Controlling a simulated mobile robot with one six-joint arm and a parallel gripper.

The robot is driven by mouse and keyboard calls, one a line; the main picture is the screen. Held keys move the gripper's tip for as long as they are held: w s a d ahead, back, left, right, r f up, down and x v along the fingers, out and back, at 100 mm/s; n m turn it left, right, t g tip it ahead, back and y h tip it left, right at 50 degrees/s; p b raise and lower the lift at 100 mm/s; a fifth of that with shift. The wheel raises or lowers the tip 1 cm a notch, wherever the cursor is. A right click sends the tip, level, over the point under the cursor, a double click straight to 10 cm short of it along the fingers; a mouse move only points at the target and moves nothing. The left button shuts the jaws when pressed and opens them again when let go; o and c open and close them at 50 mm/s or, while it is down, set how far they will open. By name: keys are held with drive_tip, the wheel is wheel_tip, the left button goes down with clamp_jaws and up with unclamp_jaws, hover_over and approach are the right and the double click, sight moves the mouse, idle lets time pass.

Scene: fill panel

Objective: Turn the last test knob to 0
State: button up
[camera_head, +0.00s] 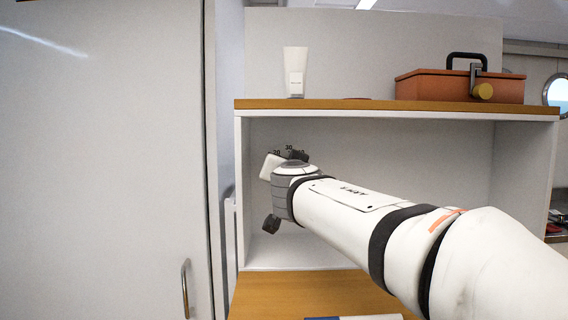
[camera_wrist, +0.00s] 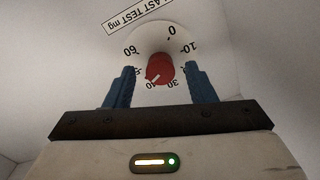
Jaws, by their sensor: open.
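The red test knob (camera_wrist: 160,68) sits on a round white dial on the panel in the wrist view. A label ending in "LAST TEST mg" (camera_wrist: 137,18) is beside it, upside down. The dial's 0 is at the top of the picture. The knob's white pointer mark faces lower left, about between 40 and 50. My gripper (camera_wrist: 162,72) is open, with one blue finger on each side of the knob and a visible gap at both. In the head view my wrist hides the knob; some dial numbers (camera_head: 289,148) show above it.
The panel is the back wall of a cabinet bay, with a wooden shelf (camera_head: 390,105) above and a wooden surface (camera_head: 300,293) below. A tall door (camera_head: 100,160) is at left.

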drive_tip(key=shift+w, duration=0.8)
drive_tip(key=shift+c, duration=0.4)
drive_tip(key=c, duration=0.9)
